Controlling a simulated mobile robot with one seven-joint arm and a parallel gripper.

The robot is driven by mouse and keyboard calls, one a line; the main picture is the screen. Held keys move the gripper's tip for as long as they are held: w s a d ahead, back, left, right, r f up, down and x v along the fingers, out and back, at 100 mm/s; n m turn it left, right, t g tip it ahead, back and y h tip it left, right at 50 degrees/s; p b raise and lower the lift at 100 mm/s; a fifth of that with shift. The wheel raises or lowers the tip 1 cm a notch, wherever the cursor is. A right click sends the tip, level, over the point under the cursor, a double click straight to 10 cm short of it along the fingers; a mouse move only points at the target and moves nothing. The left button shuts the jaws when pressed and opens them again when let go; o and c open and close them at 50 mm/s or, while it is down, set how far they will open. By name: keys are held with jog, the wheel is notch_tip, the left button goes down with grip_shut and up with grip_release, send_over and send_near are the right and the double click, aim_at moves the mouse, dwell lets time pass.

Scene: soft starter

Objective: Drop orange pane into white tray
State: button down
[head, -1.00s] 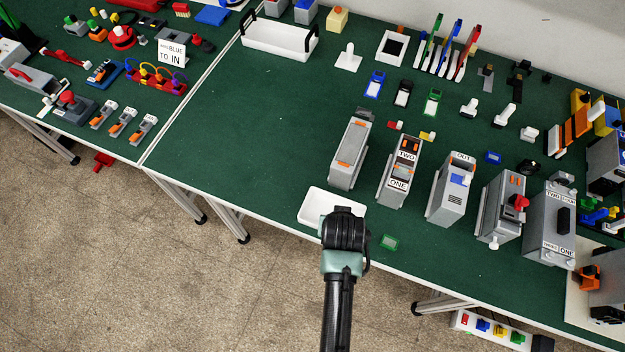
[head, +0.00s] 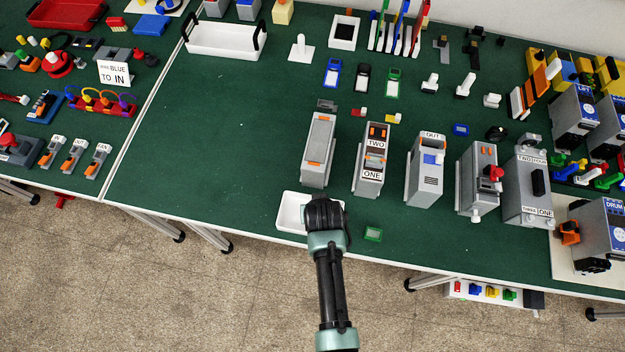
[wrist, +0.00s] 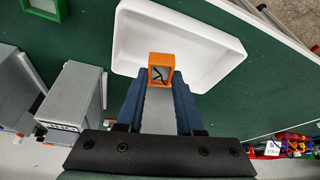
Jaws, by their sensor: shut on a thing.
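In the wrist view my gripper (wrist: 161,85) is shut on the orange pane (wrist: 162,60), a small orange-framed square with a grey face and a dark mark. The white tray (wrist: 135,25) lies beyond it, and the pane overlaps the tray's near part in that view. How high the pane is above the tray I cannot tell. In the head view the white tray (head: 289,212) sits at the front edge of the green table. My gripper (head: 323,205) covers its right part, and the pane is hidden there.
A green-framed pane (head: 373,234) lies on the table right of the tray; it also shows in the wrist view (wrist: 46,6). A row of grey modules stands behind, the nearest being a grey box (head: 318,150). A larger white bin (head: 226,40) is at the back. The table left of the tray is clear.

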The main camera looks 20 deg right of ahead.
jog(key=shift+f, duration=0.2)
jog(key=shift+c, duration=2.3)
grip_release()
jog(key=v, duration=1.3)
jog(key=shift+b, duration=0.4)
jog(key=shift+a, duration=0.1)
